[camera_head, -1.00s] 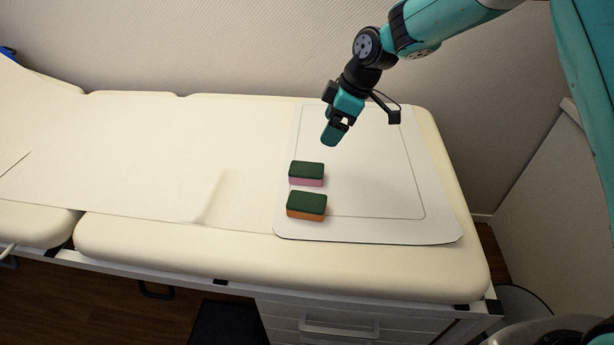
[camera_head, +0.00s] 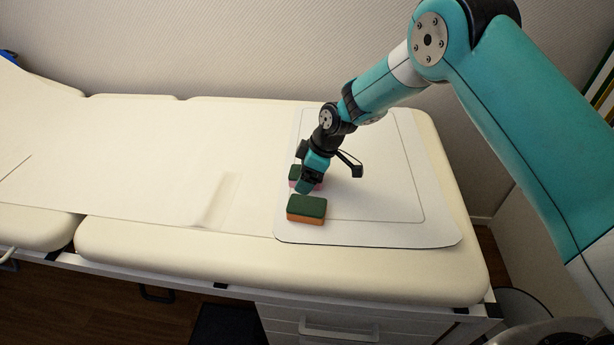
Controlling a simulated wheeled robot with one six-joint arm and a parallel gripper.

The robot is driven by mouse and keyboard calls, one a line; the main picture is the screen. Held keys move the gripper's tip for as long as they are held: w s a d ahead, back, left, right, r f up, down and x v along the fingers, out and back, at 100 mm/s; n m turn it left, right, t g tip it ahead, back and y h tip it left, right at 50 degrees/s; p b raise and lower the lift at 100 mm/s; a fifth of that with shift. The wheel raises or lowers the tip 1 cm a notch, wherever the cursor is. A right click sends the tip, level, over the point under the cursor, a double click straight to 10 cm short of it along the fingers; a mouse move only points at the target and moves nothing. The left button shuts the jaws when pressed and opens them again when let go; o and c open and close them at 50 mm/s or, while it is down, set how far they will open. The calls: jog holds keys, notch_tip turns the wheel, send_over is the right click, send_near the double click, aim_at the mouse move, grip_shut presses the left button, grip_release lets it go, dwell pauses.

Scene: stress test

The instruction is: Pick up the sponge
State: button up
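Two sponges lie on a white mat (camera_head: 385,228) on the cream padded bench. The nearer sponge (camera_head: 307,209) has a dark green top and an orange side and shows in full. The farther sponge (camera_head: 294,173) has a green top and a pink side. My gripper (camera_head: 305,188) is right over the farther sponge and hides most of it. Its fingertips point down, close behind the nearer sponge. I cannot tell whether the fingers touch or straddle the pink sponge, or how far apart they are.
The padded bench (camera_head: 180,258) stretches to the left, with a pale sheet (camera_head: 110,170) lying on it. The right part of the mat is clear. A wall (camera_head: 200,50) rises behind the bench. Drawers (camera_head: 340,328) are below its front edge.

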jog(key=c, duration=1)
notch_tip(320, 180, up, 20)
jog(key=shift+f, duration=0.1)
